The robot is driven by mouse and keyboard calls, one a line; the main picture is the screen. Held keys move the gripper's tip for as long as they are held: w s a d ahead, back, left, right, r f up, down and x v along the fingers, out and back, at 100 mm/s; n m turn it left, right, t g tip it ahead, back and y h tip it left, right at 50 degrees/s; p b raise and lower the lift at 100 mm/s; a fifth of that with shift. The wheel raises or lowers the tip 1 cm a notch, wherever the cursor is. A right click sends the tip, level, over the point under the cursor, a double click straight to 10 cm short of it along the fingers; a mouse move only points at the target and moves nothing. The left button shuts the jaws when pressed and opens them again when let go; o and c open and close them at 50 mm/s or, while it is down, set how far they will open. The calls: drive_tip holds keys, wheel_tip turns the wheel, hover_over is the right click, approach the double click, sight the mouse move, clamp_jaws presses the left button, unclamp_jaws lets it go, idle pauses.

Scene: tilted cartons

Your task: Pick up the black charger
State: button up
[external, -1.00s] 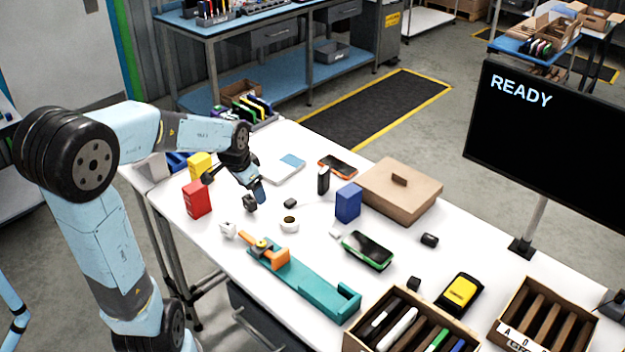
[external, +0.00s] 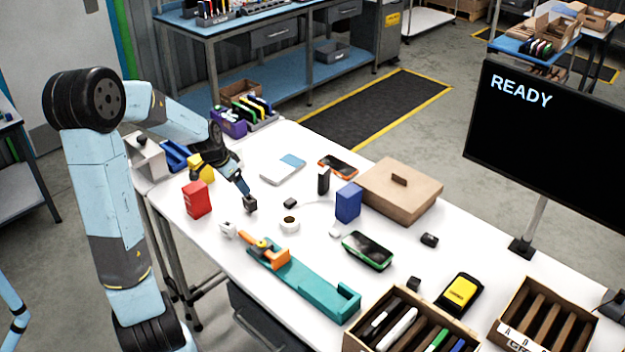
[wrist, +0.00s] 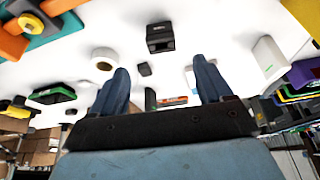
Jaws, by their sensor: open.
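The black charger (external: 250,204) is a small dark block on the white table, left of the white round cup. In the wrist view the charger (wrist: 160,38) sits upright at upper middle, beyond the fingertips and between their lines. My gripper (external: 246,190) is just above the charger in the external view, its fingers overlapping the charger's top edge. In the wrist view my gripper (wrist: 161,68) has its two blue fingers wide apart with nothing between them. Whether a finger touches the charger cannot be told.
A white cup (external: 289,224), a small black block (external: 290,203) and a white adapter (external: 228,230) are close by. A red box (external: 197,199) stands to the left and a teal fixture (external: 315,286) in front. A blue box (external: 348,203) stands to the right.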

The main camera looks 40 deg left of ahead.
sight(252, 201)
drive_tip(key=x, duration=1.2)
drive_tip(key=shift+w+f, duration=0.1)
drive_tip(key=shift+f, duration=0.15)
drive_tip(key=shift+a, duration=0.1)
drive_tip(key=c, duration=1.1)
drive_tip(key=shift+o, duration=0.2)
drive_tip(key=shift+r, duration=0.2)
